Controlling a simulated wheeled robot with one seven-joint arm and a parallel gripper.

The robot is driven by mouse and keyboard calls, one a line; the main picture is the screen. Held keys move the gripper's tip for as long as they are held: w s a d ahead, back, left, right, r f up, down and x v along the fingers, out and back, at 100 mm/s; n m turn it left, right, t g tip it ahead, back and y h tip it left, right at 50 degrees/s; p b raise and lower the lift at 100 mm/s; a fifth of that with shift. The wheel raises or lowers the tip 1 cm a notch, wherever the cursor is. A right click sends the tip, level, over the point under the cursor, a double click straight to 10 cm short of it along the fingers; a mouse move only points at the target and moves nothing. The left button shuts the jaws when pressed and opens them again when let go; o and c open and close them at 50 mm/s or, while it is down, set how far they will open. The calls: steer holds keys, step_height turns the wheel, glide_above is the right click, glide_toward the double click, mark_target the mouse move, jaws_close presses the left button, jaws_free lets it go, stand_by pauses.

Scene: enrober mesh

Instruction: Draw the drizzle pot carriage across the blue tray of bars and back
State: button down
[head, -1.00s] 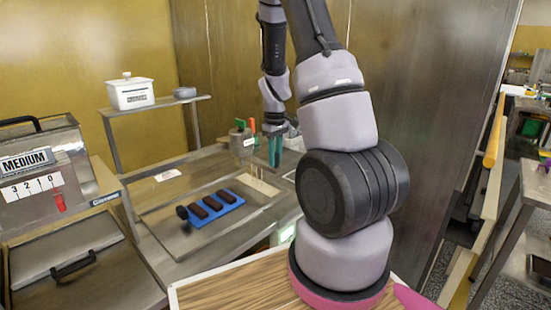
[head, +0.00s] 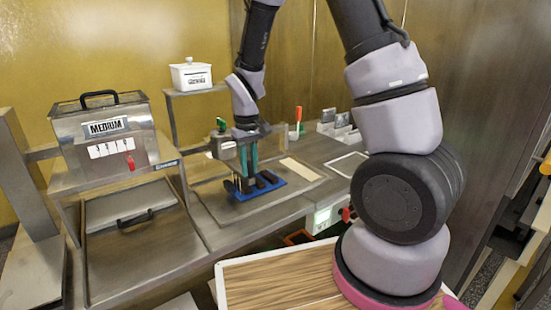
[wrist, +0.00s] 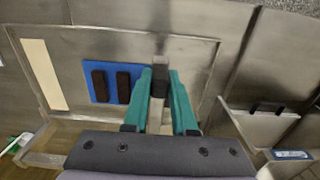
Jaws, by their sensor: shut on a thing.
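The blue tray (head: 274,190) lies flat on the steel worktop with dark bars on it. In the wrist view the blue tray (wrist: 86,88) shows two dark bars (wrist: 123,86), left of my fingers. My gripper (head: 247,178) points down at the tray's left side in the head view. In the wrist view my gripper's (wrist: 160,90) teal fingers are shut on a dark knob (wrist: 159,70), which I take for the carriage's handle. The grey drizzle pot (head: 227,149) with a green top is partly hidden behind my wrist. The carriage's own frame is hard to make out.
A cream strip (head: 302,169) lies right of the tray. A red-handled tool (head: 298,115) and a white box (head: 191,75) stand behind. A wooden board (head: 280,283) is nearest.

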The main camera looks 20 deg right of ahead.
steer(key=s+a, duration=0.2)
steer(key=a, duration=0.5)
steer(key=shift+s+a, duration=0.15)
steer(key=shift+s, duration=0.2)
steer(key=c, duration=0.7)
jaws_free()
steer(key=shift+a, duration=0.15)
step_height(320, 180, up, 11)
steer(key=shift+f, duration=0.1)
